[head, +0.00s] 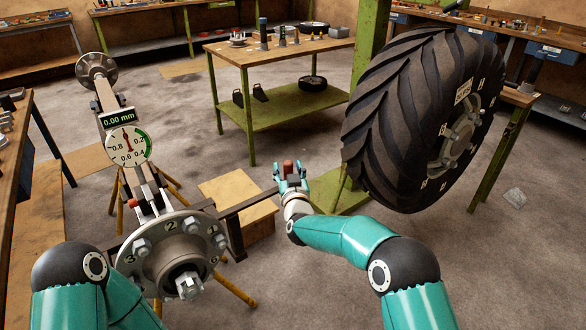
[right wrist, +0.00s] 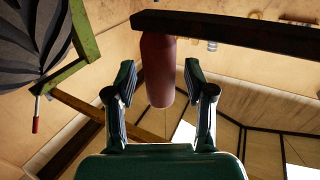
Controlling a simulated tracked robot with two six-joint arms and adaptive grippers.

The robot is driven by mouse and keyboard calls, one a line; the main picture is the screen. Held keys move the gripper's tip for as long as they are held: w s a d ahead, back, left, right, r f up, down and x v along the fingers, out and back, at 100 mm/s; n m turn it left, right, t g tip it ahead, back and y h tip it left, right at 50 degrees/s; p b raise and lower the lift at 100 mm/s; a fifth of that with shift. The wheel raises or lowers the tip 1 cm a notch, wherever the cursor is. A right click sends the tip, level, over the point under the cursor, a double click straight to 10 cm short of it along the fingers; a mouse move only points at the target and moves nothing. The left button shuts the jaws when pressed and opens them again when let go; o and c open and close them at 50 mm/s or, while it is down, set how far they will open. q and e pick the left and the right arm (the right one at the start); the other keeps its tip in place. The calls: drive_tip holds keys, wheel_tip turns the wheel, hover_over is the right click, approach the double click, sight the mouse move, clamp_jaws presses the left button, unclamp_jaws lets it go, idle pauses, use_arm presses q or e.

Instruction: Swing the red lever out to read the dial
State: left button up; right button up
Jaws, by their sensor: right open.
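The red grip (head: 288,166) of the lever stands at the end of a dark bar (head: 246,201) that reaches right from beside the wheel hub (head: 178,250). In the right wrist view the red grip (right wrist: 157,80) hangs from the dark bar (right wrist: 230,30). My right gripper (head: 291,172) is open at the red grip, with its fingers (right wrist: 160,72) on either side of it and a gap visible on both sides. The round dial (head: 128,146) faces me above the hub, under a display (head: 119,117) reading 0.00 mm. My left gripper is out of view.
A large tyre (head: 405,115) stands close to the right of my right gripper, near a green post (head: 371,45). A wooden box (head: 238,198) lies behind the bar. A workbench (head: 275,50) with tools stands further back. Open floor lies at the lower right.

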drive_tip(key=shift+w, duration=0.1)
drive_tip(key=shift+c, duration=0.2)
clamp_jaws()
